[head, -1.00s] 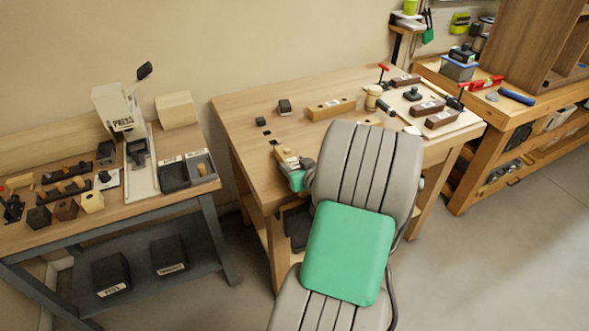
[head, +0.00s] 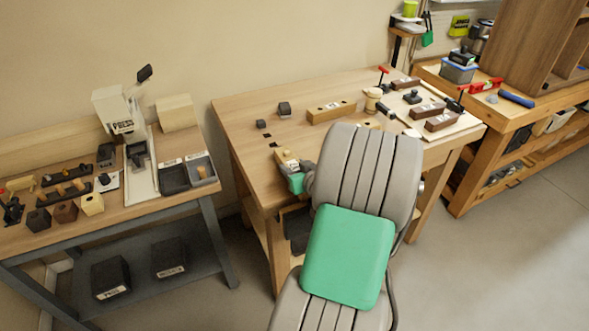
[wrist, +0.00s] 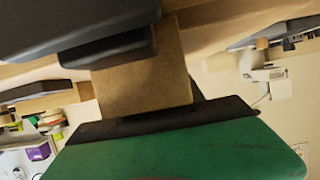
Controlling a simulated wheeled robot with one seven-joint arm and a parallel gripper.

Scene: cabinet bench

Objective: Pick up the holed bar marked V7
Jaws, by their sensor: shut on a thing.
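A light wooden bar (head: 284,157) with a pale tag shows at the left front corner of the middle bench. My gripper (head: 297,175), green and grey, is at its near end. In the wrist view my gripper (wrist: 143,88) is shut on the plain wooden bar (wrist: 143,85), which lies between a dark upper pad and a dark lower pad with a green body. No hole or mark can be read there, so I cannot tell whether it is V7. Another light bar (head: 330,111) with a small tag lies further back on the bench.
The middle bench (head: 235,107) also holds two small dark blocks, a mallet (head: 373,99) and several dark brown blocks at right. The left bench carries a press (head: 119,111), bins (head: 202,168) and small blocks. The bench's left rear is mostly clear.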

